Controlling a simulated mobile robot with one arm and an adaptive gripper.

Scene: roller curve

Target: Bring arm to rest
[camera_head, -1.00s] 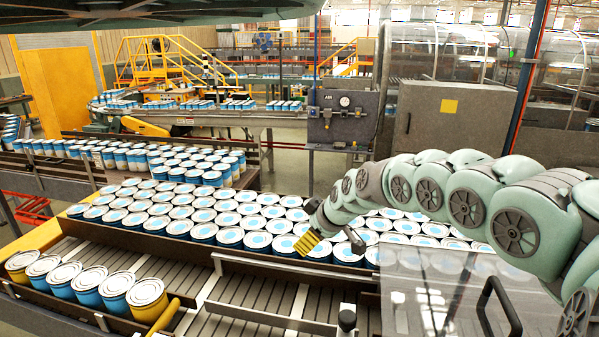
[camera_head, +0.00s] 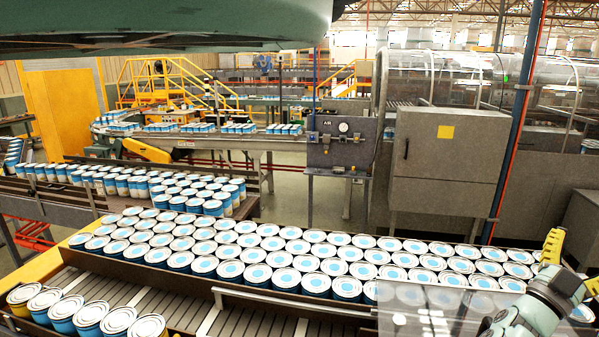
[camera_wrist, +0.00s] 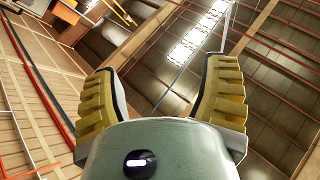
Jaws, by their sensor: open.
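My gripper (camera_wrist: 161,98) shows in the wrist view with its two yellow ribbed fingers spread apart and nothing between them. Beyond the fingers are only the ceiling and a wall, so it points upward. In the head view, one yellow finger of my gripper (camera_head: 553,246) stands up at the lower right edge, with my pale green wrist below it. The gripper is apart from the cans.
Rows of blue-and-white cans (camera_head: 262,254) fill the conveyor in front. Several blue and yellow cans (camera_head: 90,318) stand at the lower left. A clear panel (camera_head: 425,310) is near my wrist. A grey cabinet (camera_head: 445,165) and control box (camera_head: 340,140) stand behind.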

